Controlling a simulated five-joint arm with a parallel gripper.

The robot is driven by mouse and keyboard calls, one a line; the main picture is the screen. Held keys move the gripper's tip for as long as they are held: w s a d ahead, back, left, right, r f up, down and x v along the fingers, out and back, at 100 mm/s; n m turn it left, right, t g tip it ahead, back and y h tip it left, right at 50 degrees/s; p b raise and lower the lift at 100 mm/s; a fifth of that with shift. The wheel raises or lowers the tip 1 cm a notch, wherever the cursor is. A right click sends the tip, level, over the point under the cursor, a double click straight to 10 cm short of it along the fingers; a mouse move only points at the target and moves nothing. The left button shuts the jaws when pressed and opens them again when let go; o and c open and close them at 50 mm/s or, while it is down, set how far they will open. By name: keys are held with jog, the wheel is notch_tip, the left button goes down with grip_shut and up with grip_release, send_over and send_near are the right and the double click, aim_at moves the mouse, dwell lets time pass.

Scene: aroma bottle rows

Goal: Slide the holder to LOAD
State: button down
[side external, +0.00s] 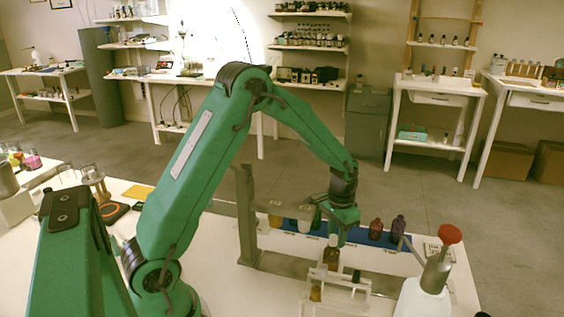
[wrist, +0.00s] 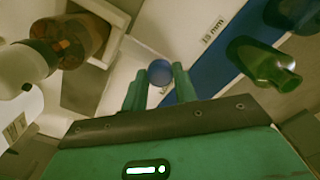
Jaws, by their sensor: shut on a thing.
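My gripper (side external: 335,238) points down over the work table, just above an amber bottle (side external: 331,258). In the wrist view its two green fingers (wrist: 159,86) are shut on a round blue knob (wrist: 160,72). I cannot tell for sure what the knob is fixed to. A pale frame (side external: 340,291), which looks like the holder, stands low at the table front, around or beside the amber bottle. The amber bottle with a white cap also shows at the left of the wrist view (wrist: 78,38). No LOAD mark is readable.
A blue strip (side external: 310,239) with several bottles runs behind my gripper; a green bottle (wrist: 262,62) stands near its "15 mm" label. A grey post and beam (side external: 245,215) stand left.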

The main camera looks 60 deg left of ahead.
jog(key=shift+w+d, duration=1.45)
jog(key=c, duration=1.1)
grip_release()
jog(key=shift+r, duration=0.1)
notch_tip(320, 180, up, 8)
jog(key=shift+f, duration=0.15)
jog(key=shift+s, duration=0.1)
